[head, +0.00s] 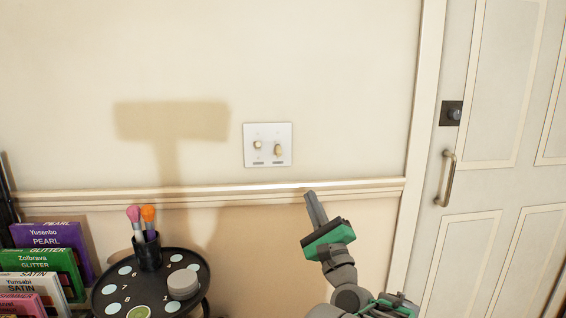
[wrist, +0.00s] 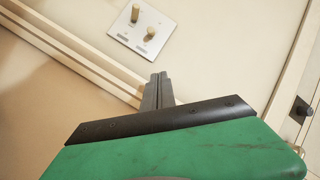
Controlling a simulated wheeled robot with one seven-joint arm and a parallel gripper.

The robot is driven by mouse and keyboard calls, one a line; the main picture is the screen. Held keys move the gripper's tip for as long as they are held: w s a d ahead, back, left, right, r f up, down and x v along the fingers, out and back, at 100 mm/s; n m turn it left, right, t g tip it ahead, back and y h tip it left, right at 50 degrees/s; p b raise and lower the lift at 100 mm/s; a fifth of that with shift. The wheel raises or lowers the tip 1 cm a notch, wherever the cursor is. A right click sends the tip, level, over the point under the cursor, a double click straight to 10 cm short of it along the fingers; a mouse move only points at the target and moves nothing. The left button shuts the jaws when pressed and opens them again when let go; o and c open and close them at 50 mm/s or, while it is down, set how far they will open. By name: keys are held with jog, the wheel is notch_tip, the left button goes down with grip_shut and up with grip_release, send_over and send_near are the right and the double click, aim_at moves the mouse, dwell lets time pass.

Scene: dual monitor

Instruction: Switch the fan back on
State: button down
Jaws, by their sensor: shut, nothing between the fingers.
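A white switch plate (head: 267,158) is on the wall, with two cream toggles above small labels. The left toggle (head: 258,145) points upward or outward and the right toggle (head: 278,150) hangs lower. In the wrist view the plate (wrist: 140,28) shows tilted, with one toggle (wrist: 135,13) sticking up and the other toggle (wrist: 150,34) lower. The label text is too small to read. My gripper (head: 309,194) is shut and empty, below and to the right of the plate, apart from it. Its closed fingers (wrist: 158,78) point toward the wall in the wrist view.
A chair rail (head: 230,193) runs along the wall below the plate. A round black table (head: 195,260) with a brush cup (head: 148,252) and a grey tin (head: 183,284) stands at lower left, beside several boxes (head: 45,240). A door (head: 500,190) with a handle is at right.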

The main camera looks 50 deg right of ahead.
aim_at(279, 150)
jog(key=p+x, duration=0.2)
jog(key=x, duration=0.1)
jog(key=p+x, duration=0.3)
jog(key=x, duration=0.1)
jog(key=p+x, duration=0.2)
jog(key=x, duration=0.1)
jog(key=shift+w+a+r, duration=0.15)
jog(key=shift+w+a, duration=0.15)
jog(key=shift+a, duration=0.05)
jog(key=a+r, duration=0.1)
jog(key=w+a+r+p, duration=0.1)
jog(key=shift+a+r, duration=0.2)
jog(key=shift+a, duration=0.15)
jog(key=shift+r, duration=0.1)
jog(key=shift+r+p, duration=0.3)
jog(key=shift+p, duration=0.85)
jog(key=shift+s+f+g+p, duration=0.1)
jog(key=shift+g+p, duration=0.2)
jog(key=shift+p, duration=0.1)
